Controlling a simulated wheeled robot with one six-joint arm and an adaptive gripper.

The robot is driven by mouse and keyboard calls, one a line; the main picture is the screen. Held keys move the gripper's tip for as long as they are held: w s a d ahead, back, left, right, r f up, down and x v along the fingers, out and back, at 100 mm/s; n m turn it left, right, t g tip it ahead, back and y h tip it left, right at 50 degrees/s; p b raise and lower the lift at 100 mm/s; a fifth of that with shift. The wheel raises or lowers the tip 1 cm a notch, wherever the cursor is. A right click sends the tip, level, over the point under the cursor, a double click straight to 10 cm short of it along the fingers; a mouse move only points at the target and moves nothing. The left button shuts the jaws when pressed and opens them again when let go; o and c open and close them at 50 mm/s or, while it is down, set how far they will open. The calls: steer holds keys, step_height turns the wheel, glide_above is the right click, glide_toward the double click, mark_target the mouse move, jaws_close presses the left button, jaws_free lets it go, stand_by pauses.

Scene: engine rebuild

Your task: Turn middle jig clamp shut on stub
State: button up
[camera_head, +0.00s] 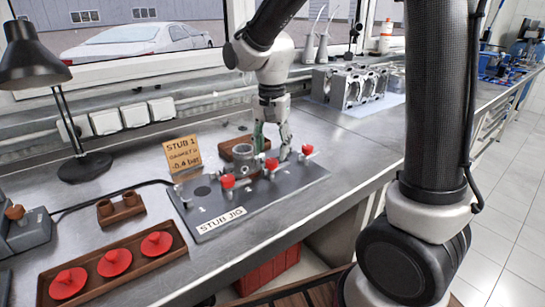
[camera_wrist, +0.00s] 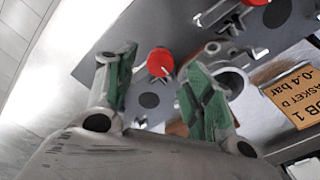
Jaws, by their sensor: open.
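The grey stub jig (camera_head: 255,201) lies on the bench with three red-knobbed clamps along it. The middle clamp's red knob (camera_head: 271,164) is just below my gripper (camera_head: 272,138), which points down with its green-padded fingers apart and empty. A grey ring-shaped stub (camera_head: 245,160) stands by the middle position, partly hidden by the finger. In the wrist view a red knob (camera_wrist: 160,62) shows beyond and between my open fingers (camera_wrist: 158,92), with a gap to both pads; I cannot tell for certain which clamp it is.
The left red knob (camera_head: 228,181) and right red knob (camera_head: 307,149) are close on either side. An orange note (camera_head: 183,153) stands behind the jig. A wooden tray (camera_head: 112,265) with red discs lies front left. A black lamp (camera_head: 85,167) stands left; an engine block (camera_head: 350,88) sits behind right.

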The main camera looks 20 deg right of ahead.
mark_target(272, 160)
steer(key=shift+f, duration=1.7)
steer(key=c, duration=1)
steer(key=shift+c, duration=0.2)
